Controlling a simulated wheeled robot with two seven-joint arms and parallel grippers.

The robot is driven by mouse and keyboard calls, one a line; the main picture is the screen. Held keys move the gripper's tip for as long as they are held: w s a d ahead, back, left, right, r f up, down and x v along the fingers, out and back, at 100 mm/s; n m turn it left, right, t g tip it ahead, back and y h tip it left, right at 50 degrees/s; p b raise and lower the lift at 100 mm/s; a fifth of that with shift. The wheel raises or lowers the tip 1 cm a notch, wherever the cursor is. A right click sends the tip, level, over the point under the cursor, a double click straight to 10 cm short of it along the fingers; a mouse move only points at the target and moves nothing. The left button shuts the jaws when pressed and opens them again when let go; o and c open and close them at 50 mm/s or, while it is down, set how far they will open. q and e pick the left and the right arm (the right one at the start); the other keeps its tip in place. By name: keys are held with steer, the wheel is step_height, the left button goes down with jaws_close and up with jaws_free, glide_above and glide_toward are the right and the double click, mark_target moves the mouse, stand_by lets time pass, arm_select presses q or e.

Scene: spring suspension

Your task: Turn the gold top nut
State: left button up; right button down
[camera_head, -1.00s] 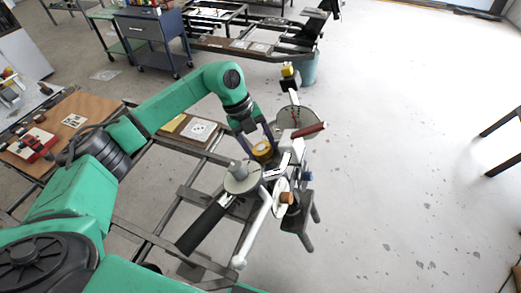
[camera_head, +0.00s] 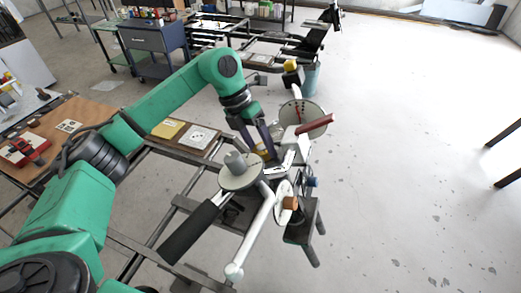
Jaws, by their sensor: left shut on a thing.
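The gold top nut (camera_head: 262,147) sits on the suspension assembly, just behind the grey cylinder on a round plate (camera_head: 237,172). My left gripper (camera_head: 262,149) reaches down from the upper left with its two dark fingers around the nut, shut on it. The fingers and the parts in front hide most of the nut. A yellow-topped part (camera_head: 290,66) stands farther back. My right gripper is not in view.
The assembly carries a red-handled lever (camera_head: 315,124), a white bar (camera_head: 252,235) and a black grip (camera_head: 190,232). A wooden board (camera_head: 72,122) lies at left. A blue cabinet (camera_head: 153,45) stands behind.

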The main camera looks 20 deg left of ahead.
arm_select(q)
steer(key=shift+m+b, duration=0.8)
steer(key=shift+m, duration=1.1)
steer(key=o, duration=1.4)
steer(key=v, duration=1.4)
steer(key=shift+a+r, duration=0.15)
steer(key=shift+r, duration=0.05)
